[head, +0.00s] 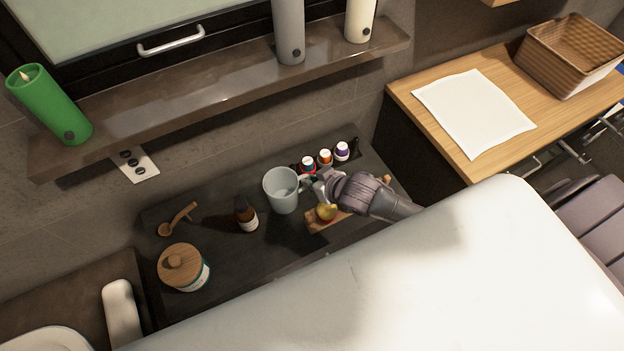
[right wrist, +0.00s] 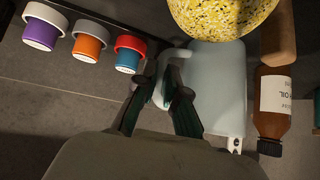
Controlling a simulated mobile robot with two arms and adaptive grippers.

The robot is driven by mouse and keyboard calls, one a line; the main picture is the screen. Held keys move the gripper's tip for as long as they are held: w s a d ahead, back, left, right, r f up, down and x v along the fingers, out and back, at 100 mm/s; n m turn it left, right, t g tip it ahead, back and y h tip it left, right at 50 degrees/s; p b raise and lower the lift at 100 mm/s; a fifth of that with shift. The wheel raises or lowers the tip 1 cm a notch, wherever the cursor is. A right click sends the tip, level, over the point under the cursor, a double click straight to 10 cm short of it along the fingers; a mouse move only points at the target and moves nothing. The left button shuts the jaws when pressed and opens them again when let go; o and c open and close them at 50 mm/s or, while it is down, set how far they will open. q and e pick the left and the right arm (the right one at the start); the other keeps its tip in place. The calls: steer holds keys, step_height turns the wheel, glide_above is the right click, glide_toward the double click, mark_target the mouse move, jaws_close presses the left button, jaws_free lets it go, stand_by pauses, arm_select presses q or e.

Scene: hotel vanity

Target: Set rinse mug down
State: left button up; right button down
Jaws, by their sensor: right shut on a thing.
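The rinse mug (head: 283,192), pale grey-blue, is upright over the dark counter. It also shows in the right wrist view (right wrist: 216,90). My right gripper (head: 314,187) comes in from the right and is shut on the mug's handle; its fingers (right wrist: 165,90) close on the handle in the right wrist view. I cannot tell whether the mug's base touches the counter (head: 232,268). My left gripper is not in view.
Three small capped bottles (head: 325,157) stand behind the gripper. A wooden-lidded jar (head: 183,268) and wooden scoop (head: 179,220) are farther left.

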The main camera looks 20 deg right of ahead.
steer(key=shift+f, duration=0.2)
steer(key=c, duration=1.2)
jaws_free()
steer(key=shift+c, duration=0.2)
steer(key=shift+r, duration=0.1)
